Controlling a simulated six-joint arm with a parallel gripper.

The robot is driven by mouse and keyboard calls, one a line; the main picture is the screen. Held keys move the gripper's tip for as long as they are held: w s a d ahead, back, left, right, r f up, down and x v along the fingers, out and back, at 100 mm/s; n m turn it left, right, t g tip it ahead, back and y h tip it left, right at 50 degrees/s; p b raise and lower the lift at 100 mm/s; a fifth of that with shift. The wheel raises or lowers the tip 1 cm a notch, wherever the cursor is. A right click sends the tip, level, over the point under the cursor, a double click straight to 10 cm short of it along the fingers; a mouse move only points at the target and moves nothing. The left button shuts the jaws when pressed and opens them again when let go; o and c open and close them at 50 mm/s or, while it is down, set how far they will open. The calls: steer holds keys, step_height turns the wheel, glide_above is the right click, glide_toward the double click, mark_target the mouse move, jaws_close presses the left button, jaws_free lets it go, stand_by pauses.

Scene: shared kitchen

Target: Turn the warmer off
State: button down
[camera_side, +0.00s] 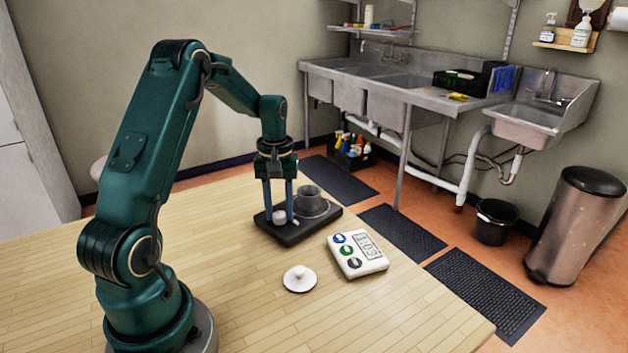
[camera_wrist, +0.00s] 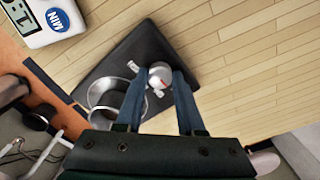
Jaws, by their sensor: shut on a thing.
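The warmer (camera_side: 291,237) is a flat black unit on the wooden table, and it also shows in the wrist view (camera_wrist: 147,42). A metal pot (camera_side: 309,201) stands on its right part in the side view; in the wrist view the pot (camera_wrist: 105,97) is left of my fingers. A pale round knob (camera_wrist: 160,72) with a red mark sits on the warmer next to the pot. My gripper (camera_side: 279,215) points down with its two blue fingers on either side of the knob, shut on it. The fingers partly hide the knob's sides. I cannot tell which setting the knob points to.
A white timer (camera_side: 357,254) with coloured buttons lies right of the warmer, and a white lid (camera_side: 299,279) lies in front of it. The table (camera_side: 232,310) is bare to the front and left. Sinks and a bin stand beyond the table.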

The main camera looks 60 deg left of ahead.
mark_target(280, 214)
steer(key=c, duration=0.5)
jaws_free()
steer(key=shift+r, duration=0.15)
steer(key=shift+r, duration=2.5)
